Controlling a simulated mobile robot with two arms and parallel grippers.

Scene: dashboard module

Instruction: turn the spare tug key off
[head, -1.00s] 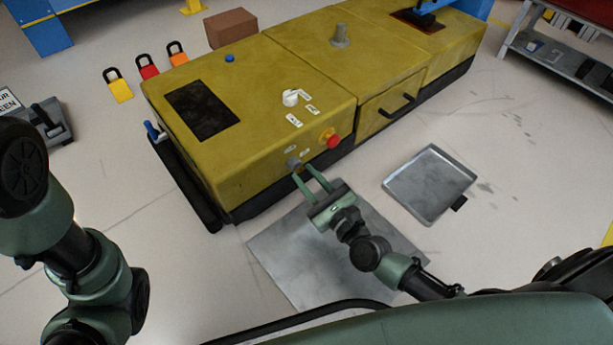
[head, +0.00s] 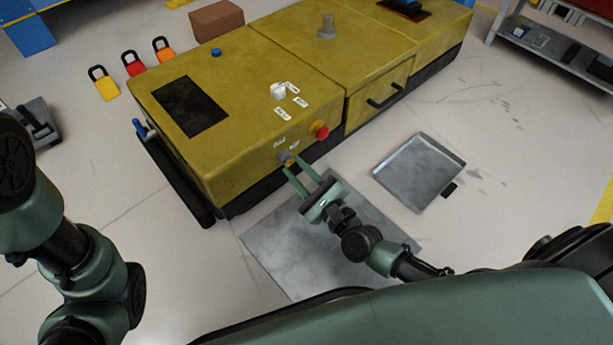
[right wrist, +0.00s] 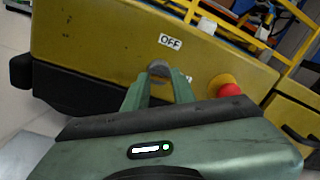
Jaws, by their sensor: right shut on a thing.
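The tug (head: 235,130) is a long, worn yellow body. The tug key is a small grey knob (head: 284,157) on its front side face, below two small white labels. In the right wrist view the grey knob (right wrist: 158,67) sits between my fingertips, just below an "OFF" label (right wrist: 171,41). My right gripper (head: 293,163) is shut on the knob, and its fingers partly hide it. I cannot read the key's exact angle. My left arm (head: 90,270) shows at the left edge, but its gripper is out of view.
A red emergency button (head: 321,131) sticks out just right of the key; it also shows in the right wrist view (right wrist: 229,90). A white knob (head: 278,91) is on the tug's top. A grey mat (head: 290,255) and a metal tray (head: 419,172) lie on the floor.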

